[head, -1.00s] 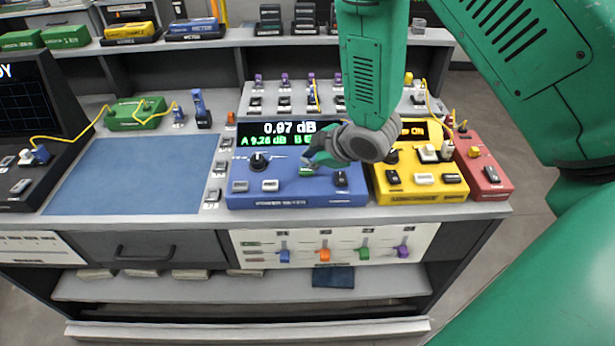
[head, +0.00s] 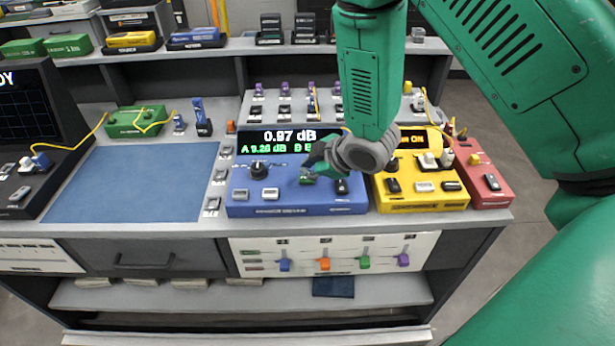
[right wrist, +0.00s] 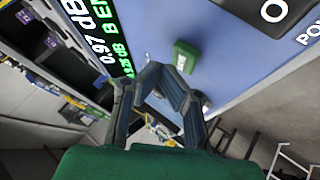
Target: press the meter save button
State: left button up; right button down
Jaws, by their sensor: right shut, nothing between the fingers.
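The blue power meter (head: 330,208) sits on the bench with a lit display (head: 285,140) reading 0.97 dB. A green button (head: 307,181) is on its top face, and it also shows in the right wrist view (right wrist: 186,56). I cannot read a label on it. My right gripper (head: 312,168) is over the meter by this button, fingers together and empty. In the right wrist view its fingertips (right wrist: 168,82) are close to the green button; I cannot tell whether they touch it. My left gripper is not in view.
A black knob (head: 258,170) and a pale button (head: 270,194) are on the same face. A yellow unit (head: 425,203) and a red unit (head: 483,190) stand close on the right. A blue mat (head: 135,185) is clear on the left.

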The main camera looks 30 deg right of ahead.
jog(key=shift+a, duration=0.15)
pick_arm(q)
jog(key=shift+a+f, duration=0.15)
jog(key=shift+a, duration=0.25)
pick_arm(e)
jog(key=shift+a+r, duration=0.15)
jog(key=shift+a, duration=0.15)
jog(key=shift+d+f, duration=0.55)
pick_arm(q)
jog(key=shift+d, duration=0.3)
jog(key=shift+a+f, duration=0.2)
pick_arm(e)
jog(key=shift+a, duration=0.25)
pick_arm(q)
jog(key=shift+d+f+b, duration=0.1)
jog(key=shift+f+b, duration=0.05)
jog(key=shift+b, duration=0.3)
pick_arm(e)
jog(key=shift+d+f, duration=0.1)
jog(key=shift+f, duration=0.2)
jog(key=shift+r, duration=0.1)
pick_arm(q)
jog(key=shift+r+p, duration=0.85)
pick_arm(e)
jog(key=shift+a+r, duration=0.25)
jog(key=shift+r, duration=0.55)
